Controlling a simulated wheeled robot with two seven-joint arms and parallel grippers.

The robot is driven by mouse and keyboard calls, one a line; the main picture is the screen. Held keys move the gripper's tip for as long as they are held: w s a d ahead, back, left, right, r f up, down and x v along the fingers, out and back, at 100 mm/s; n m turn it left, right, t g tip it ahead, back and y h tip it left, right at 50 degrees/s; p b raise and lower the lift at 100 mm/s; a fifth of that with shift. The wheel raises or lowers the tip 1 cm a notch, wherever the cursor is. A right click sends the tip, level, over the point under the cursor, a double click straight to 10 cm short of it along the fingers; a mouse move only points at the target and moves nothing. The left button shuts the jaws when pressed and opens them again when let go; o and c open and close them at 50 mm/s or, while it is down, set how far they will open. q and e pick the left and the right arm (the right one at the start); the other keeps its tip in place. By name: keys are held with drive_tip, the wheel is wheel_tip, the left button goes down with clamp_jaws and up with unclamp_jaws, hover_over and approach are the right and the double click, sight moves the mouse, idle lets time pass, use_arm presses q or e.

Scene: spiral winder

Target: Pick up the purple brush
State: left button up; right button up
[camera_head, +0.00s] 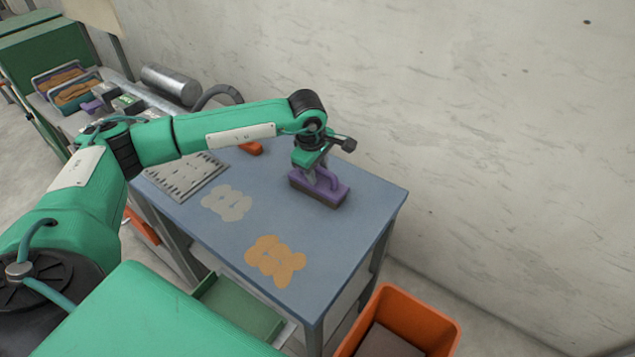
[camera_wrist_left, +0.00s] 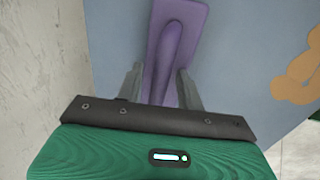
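The purple brush (camera_head: 334,193) lies on the far right part of the blue table, its raised handle facing up. In the left wrist view the brush (camera_wrist_left: 170,45) runs up the picture, with its handle between my fingers. My left gripper (camera_head: 314,172) is right over the brush, pointing down. In the left wrist view the fingers of my left gripper (camera_wrist_left: 159,82) stand open on either side of the handle, with a small gap showing beside it. My right gripper is not in view.
The blue table (camera_head: 225,245) holds an orange patch (camera_head: 272,259), a pale patch (camera_head: 226,203) and a grey slotted plate (camera_head: 184,176). An orange-red item (camera_head: 251,148) lies near the back. A wall stands close behind the brush. An orange bin (camera_head: 440,324) stands at the front right.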

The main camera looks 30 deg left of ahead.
use_arm(q)
clamp_jaws()
drive_tip(key=shift+r, duration=0.15)
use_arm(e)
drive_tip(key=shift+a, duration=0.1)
